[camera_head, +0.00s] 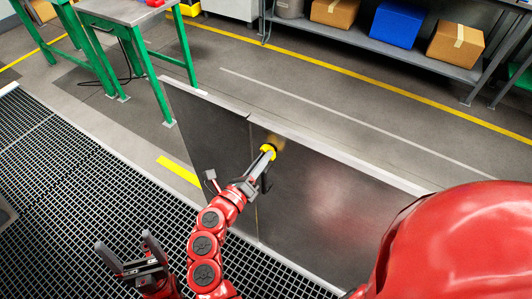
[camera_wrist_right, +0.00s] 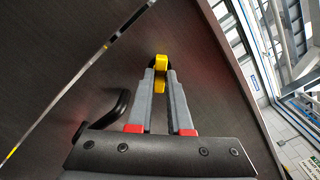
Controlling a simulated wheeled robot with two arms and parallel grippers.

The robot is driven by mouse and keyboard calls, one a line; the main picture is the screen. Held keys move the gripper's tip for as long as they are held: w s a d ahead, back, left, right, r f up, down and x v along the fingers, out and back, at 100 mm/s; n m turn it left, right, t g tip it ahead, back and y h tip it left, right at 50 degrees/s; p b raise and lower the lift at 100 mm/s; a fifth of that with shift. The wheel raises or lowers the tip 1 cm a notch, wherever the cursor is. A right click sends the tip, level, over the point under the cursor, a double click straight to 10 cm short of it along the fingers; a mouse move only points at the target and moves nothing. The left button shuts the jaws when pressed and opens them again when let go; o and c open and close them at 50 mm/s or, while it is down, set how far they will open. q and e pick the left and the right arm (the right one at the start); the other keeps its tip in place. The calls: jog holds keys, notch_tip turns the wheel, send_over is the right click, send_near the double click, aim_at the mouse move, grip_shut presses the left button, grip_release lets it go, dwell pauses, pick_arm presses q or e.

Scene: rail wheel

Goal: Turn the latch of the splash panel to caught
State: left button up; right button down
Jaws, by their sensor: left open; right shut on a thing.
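The splash panel (camera_head: 330,185) is a dark upright sheet with a pale top edge, made of two sections that meet at a seam. A yellow latch (camera_head: 268,149) sits on the panel near the seam, below the top edge. My right gripper (camera_head: 262,158) is shut on the latch. In the right wrist view the fingers (camera_wrist_right: 160,85) close around the yellow latch (camera_wrist_right: 160,66), which sits on a dark round mount. A black handle (camera_wrist_right: 108,120) on the panel is left of the fingers. My left gripper (camera_head: 130,258) is open and empty over the floor grating.
The black floor grating (camera_head: 70,180) lies in front of the panel. A green-legged table (camera_head: 125,12) stands behind at the upper left. A grey shelf (camera_head: 380,42) with cardboard boxes and a blue bin (camera_head: 396,24) is at the back right. Open floor lies behind the panel.

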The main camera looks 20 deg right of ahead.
jog(key=shift+r+n+p, duration=0.15)
jog(key=shift+n+p, duration=1.5)
jog(key=shift+n, duration=0.65)
jog(key=shift+f, duration=0.2)
